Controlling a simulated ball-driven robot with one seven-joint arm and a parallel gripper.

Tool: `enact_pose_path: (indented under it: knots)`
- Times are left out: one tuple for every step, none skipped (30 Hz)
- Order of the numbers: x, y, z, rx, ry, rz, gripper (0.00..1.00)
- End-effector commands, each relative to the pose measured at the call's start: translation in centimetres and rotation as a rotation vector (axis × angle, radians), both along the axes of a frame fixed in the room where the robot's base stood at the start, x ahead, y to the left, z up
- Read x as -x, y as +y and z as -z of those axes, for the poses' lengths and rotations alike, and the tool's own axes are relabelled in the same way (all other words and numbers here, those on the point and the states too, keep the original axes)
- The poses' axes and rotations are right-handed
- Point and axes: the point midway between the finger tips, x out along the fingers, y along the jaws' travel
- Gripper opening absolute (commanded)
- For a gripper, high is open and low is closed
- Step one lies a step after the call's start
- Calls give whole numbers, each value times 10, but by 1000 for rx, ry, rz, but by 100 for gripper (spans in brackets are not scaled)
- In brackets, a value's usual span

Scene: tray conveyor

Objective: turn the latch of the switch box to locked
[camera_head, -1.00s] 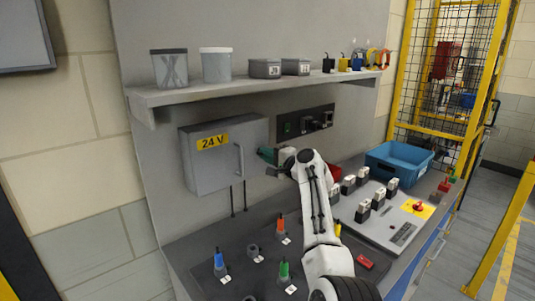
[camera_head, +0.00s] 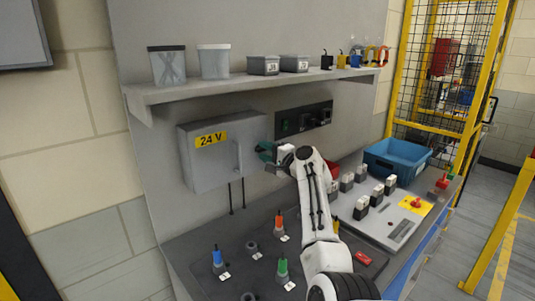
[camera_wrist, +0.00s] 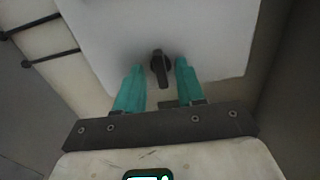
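The grey switch box (camera_head: 208,172) with a yellow 24 V label hangs on the back panel in the head view, with a bar handle on its front. In the wrist view its pale face (camera_wrist: 205,30) carries a small dark latch (camera_wrist: 160,68), seen nearly upright in the picture. My gripper (camera_head: 265,152) is at the box's right side in the head view. In the wrist view my gripper (camera_wrist: 159,72) is open, with one teal finger on each side of the latch and a gap to each. The latch is not visible in the head view.
A shelf (camera_head: 215,93) with tubs and bins runs above the box. Below are a bench with coloured plugs, a board with several switches, and a blue bin (camera_head: 397,158). Two cables hang under the box.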

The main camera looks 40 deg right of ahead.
Motion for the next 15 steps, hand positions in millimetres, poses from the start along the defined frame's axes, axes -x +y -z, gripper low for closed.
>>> enact_pose_path:
  knots:
    - [1, 0, 0, 0, 0, 0, 38]
    - [1, 0, 0, 0, -1, 0, 38]
    - [3, 0, 0, 0, -1, 0, 38]
    - [4, 0, 0, 0, -2, 0, 38]
    - [6, 0, 0, 0, -2, 0, 38]
    - [10, 0, 0, 1, -2, 1, 38]
    - [13, -1, 1, 1, -1, 0, 38]
    - [16, -1, 1, 2, -1, 0, 38]
    - [21, -1, 1, 2, -1, 1, 38]
    - [26, -1, 2, 3, 0, 2, 38]
    - [30, -1, 1, 3, 0, 1, 38]
    - [36, -2, 2, 2, -1, 2, 38]
    - [41, -2, 2, 3, -1, 2, 38]
    - [46, -2, 2, 2, -1, 1, 38]
    - [53, -2, 2, 2, 0, 2, 38]
